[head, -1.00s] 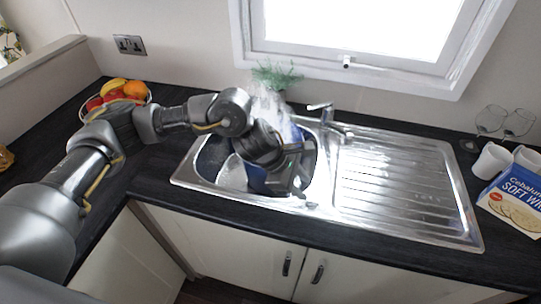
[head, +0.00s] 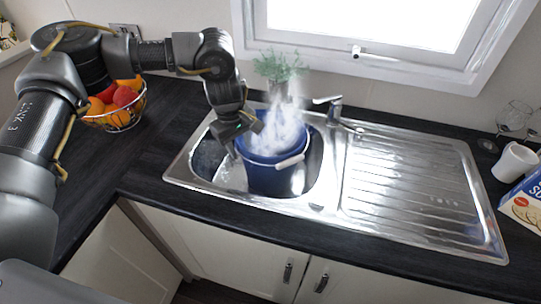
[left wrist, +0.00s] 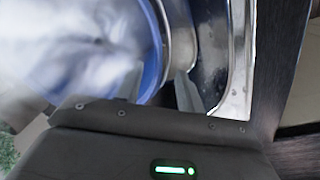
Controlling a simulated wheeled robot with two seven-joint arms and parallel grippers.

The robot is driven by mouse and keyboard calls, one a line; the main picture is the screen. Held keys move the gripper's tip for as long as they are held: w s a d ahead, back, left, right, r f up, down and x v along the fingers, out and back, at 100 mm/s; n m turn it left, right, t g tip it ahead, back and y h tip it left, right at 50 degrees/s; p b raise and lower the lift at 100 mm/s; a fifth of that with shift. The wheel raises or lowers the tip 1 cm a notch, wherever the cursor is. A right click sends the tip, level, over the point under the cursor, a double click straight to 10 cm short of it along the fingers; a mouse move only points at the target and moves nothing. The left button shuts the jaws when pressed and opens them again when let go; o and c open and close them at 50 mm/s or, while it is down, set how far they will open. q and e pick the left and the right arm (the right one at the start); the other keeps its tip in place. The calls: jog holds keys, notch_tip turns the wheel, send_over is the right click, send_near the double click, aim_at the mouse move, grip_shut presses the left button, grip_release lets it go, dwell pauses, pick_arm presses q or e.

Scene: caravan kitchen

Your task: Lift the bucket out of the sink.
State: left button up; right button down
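The blue bucket (head: 272,178) stands upright in the left basin of the metal sink (head: 335,197). White vapour or foam (head: 278,132) covers its mouth, so its contents are hidden. Its white handle grip (head: 291,161) lies against the front side. My left gripper (head: 243,134) is at the bucket's left rim, pointing down. In the left wrist view, the fingers of my left gripper (left wrist: 160,88) are apart, one on each side of the blue rim (left wrist: 156,58). Whether either finger touches the wall is unclear. My right gripper is not in view.
The tap (head: 331,108) stands behind the basin and a plant (head: 278,67) is behind the bucket. The ribbed drainer (head: 410,185) to the right is bare. A fruit bowl (head: 118,115) is at the left, and a white mug (head: 514,162) and a box (head: 524,205) are at the right.

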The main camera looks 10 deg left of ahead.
aim_at(243, 159)
pick_arm(q)
jog(key=shift+f, duration=0.55)
jog(key=shift+d+f+p, duration=0.1)
jog(key=shift+f+p, duration=0.1)
jog(key=shift+p, duration=0.15)
jog(key=f+p, duration=0.1)
jog(key=f, duration=0.2)
jog(key=shift+w+f+p, duration=0.35)
jog(key=shift+w, duration=0.05)
jog(key=shift+f, duration=0.5)
grip_shut()
jog(key=shift+w+d+r, duration=0.1)
jog(key=shift+w+r, duration=0.1)
